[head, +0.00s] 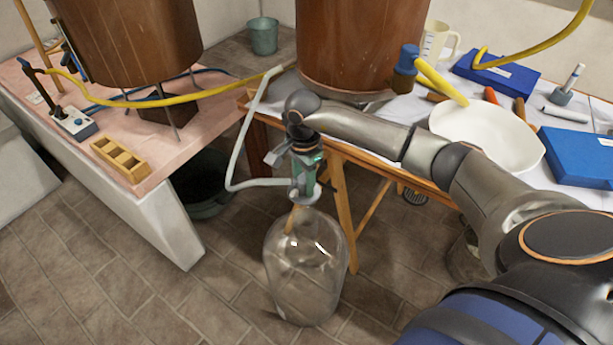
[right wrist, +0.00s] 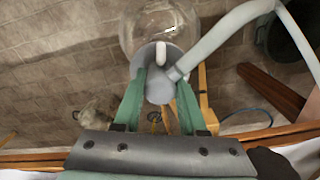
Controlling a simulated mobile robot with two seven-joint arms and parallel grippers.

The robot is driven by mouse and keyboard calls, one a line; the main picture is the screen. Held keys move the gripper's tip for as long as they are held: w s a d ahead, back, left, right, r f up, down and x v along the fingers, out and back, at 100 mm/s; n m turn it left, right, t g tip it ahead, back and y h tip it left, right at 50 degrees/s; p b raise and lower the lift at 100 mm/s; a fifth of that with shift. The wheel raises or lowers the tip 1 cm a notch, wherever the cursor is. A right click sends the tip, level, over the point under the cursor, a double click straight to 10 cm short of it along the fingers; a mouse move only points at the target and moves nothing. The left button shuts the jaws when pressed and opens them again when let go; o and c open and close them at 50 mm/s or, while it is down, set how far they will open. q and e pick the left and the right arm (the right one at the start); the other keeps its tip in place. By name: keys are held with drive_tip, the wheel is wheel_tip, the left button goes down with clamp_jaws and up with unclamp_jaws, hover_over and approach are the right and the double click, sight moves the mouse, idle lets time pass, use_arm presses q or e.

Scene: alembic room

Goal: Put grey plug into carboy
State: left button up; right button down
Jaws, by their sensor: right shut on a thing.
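The grey plug (head: 301,194) has a grey hose running from it. It also shows in the right wrist view (right wrist: 158,85), with a short pale stub on it. My right gripper (head: 305,181), with green fingers, is shut on the plug, one finger on each side in the right wrist view (right wrist: 160,82). The clear glass carboy (head: 306,268) stands upright on the floor, directly below the plug. In the right wrist view the carboy (right wrist: 150,22) lies beyond the plug. The plug hides the carboy's mouth, so I cannot tell whether it is inside. My left gripper is not in view.
The grey hose (head: 236,150) loops left and up toward the copper vessel (head: 362,45). The wooden table (head: 385,172) holds a white bowl (head: 480,128) and blue boxes. A pink-topped bench (head: 150,170) stands left; a dark tub (head: 200,190) is beside it.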

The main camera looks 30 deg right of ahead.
sight(306, 201)
drive_tip(key=shift+d+f+m, duration=0.25)
drive_tip(key=shift+f+m, duration=0.05)
drive_tip(key=shift+f, duration=0.2)
wheel_tip(306, 201, down, 3)
drive_tip(key=b, duration=0.2)
drive_tip(key=shift+b, duration=0.3)
drive_tip(key=shift+f, duration=0.35)
drive_tip(key=shift+f+b, duration=0.4)
drive_tip(key=shift+b, duration=0.15)
drive_tip(key=shift+f, duration=0.1)
drive_tip(key=shift+f, duration=0.1)
drive_tip(key=shift+f+b, duration=0.9)
drive_tip(key=shift+b, duration=0.05)
